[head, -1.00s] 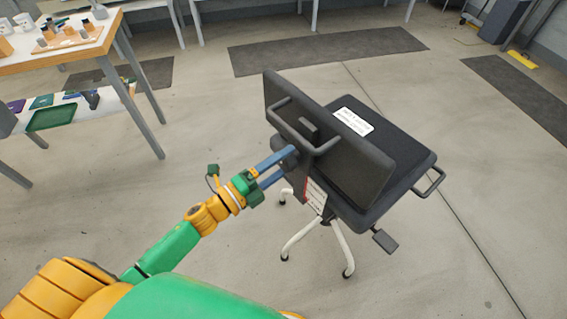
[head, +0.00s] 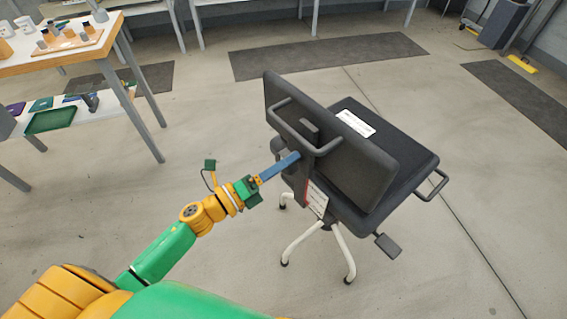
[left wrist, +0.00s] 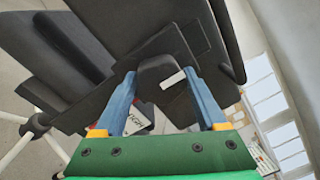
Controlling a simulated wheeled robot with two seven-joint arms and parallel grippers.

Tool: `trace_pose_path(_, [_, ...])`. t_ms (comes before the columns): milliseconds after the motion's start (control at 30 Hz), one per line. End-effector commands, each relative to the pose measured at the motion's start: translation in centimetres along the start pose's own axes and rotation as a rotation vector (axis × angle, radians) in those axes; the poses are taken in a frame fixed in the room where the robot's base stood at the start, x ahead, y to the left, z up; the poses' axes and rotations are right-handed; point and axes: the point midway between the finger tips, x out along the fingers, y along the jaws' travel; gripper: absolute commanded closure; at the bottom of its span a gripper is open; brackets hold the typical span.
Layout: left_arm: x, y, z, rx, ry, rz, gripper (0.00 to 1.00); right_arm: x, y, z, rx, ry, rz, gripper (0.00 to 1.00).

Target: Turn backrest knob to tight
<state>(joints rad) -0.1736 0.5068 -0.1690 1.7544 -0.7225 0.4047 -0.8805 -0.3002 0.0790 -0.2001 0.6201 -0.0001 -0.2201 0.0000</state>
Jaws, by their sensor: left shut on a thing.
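The dark office chair (head: 405,170) stands on the floor with the back of its backrest (head: 345,150) toward me. The backrest knob (head: 279,146) is a dark rounded knob on the chair's back post. It also shows in the left wrist view (left wrist: 158,72) with a white mark on its face. My left gripper (head: 291,160) is at the knob, its blue fingers on either side of it. In the left wrist view the gripper (left wrist: 162,85) is shut on the knob. The knob's far side is hidden. My right gripper is not in view.
A grey loop handle (head: 284,116) sticks out of the backrest. A red-and-white label (head: 317,197) hangs below, and a lever paddle (head: 388,246) juts from the seat. A workbench (head: 70,58) stands at the left. The floor around the chair is mostly clear.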

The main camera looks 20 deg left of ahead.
Motion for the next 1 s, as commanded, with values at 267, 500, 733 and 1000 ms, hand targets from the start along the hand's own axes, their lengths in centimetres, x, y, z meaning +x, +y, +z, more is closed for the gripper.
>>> trace_pose_path(267, [0.0, 0.0, 0.0, 0.004, 0.000, 0.000, 0.82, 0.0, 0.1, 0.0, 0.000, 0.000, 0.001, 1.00])
trace_pose_path(500, [0.0, 0.0, 0.0, 0.002, 0.000, 0.000, 0.00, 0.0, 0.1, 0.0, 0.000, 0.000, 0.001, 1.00])
trace_pose_path(733, [-1.5, 0.2, -0.1, -0.001, 0.000, 0.002, 0.00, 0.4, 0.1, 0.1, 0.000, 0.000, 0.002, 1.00])
trace_pose_path(1000, [-6.2, 0.2, -0.1, 0.000, 0.001, 0.002, 0.00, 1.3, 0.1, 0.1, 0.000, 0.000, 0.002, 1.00])
